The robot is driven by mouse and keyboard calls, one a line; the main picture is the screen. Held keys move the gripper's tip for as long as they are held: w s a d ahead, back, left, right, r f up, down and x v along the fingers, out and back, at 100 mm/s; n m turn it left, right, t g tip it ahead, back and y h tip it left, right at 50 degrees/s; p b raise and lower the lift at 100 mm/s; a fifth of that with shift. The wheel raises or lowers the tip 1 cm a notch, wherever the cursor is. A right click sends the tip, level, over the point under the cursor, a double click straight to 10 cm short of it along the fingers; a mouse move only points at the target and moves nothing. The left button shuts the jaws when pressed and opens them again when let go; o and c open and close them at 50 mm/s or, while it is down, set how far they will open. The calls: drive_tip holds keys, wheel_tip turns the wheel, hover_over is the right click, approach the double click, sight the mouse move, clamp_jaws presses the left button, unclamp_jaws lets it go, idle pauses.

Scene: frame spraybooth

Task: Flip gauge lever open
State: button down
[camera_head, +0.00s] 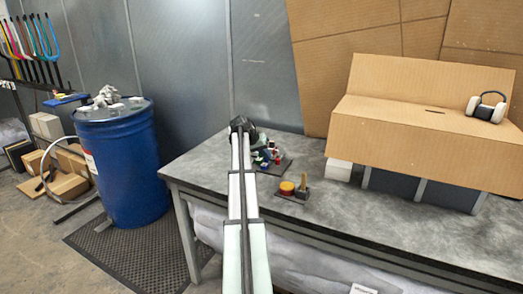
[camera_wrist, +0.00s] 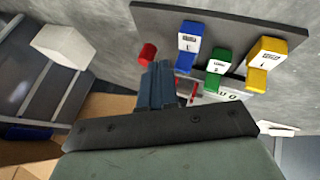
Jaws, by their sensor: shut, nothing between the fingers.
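A dark board (camera_wrist: 220,20) in the wrist view carries a blue lever (camera_wrist: 188,45), a green lever (camera_wrist: 222,68) and a yellow lever (camera_wrist: 264,62). Each has a white label too small to read, so I cannot tell which is the gauge lever. My gripper (camera_wrist: 160,78) is shut and empty, with its tips beside a red cylinder-like piece (camera_wrist: 148,53) and left of the levers. It hides part of the board's lower side. In the head view, my gripper (camera_head: 242,126) is above the table's back left, and the lever board (camera_head: 277,167) is partly hidden behind my arm.
A small board with a yellow-and-red knob (camera_head: 287,187) and an upright post stands nearer on the grey table (camera_head: 350,215). A cardboard box (camera_head: 415,120) with headphones (camera_head: 487,107) is at right. A blue drum (camera_head: 122,165) stands left of the table.

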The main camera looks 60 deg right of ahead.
drive_tip(key=shift+x, duration=1.55)
drive_tip(key=shift+s+a+n+t+h, duration=0.2)
drive_tip(key=shift+s+n+t, duration=0.3)
drive_tip(key=shift+s+n, duration=0.35)
drive_tip(key=shift+s+a+n+t+h, duration=0.1)
drive_tip(key=shift+s+n+t+h, duration=0.1)
drive_tip(key=shift+s+n+t, duration=0.45)
drive_tip(key=s+n+t, duration=0.1)
drive_tip(key=n, duration=0.1)
drive_tip(key=s+n+t, duration=0.1)
drive_tip(key=s, duration=0.1)
drive_tip(key=shift+s+d+n, duration=0.3)
drive_tip(key=shift+d+n, duration=0.1)
drive_tip(key=s+d+n+t, duration=0.1)
drive_tip(key=s+n, duration=0.1)
drive_tip(key=shift+s+d+n+t, duration=0.15)
drive_tip(key=shift+d+n+t, duration=0.05)
drive_tip(key=shift+n+t, duration=0.2)
drive_tip(key=shift+s+d, duration=0.9)
drive_tip(key=shift+s, duration=0.2)
drive_tip(key=shift+r, duration=0.15)
drive_tip(key=s+v, duration=0.1)
drive_tip(key=v, duration=0.8)
drive_tip(key=shift+r, duration=0.3)
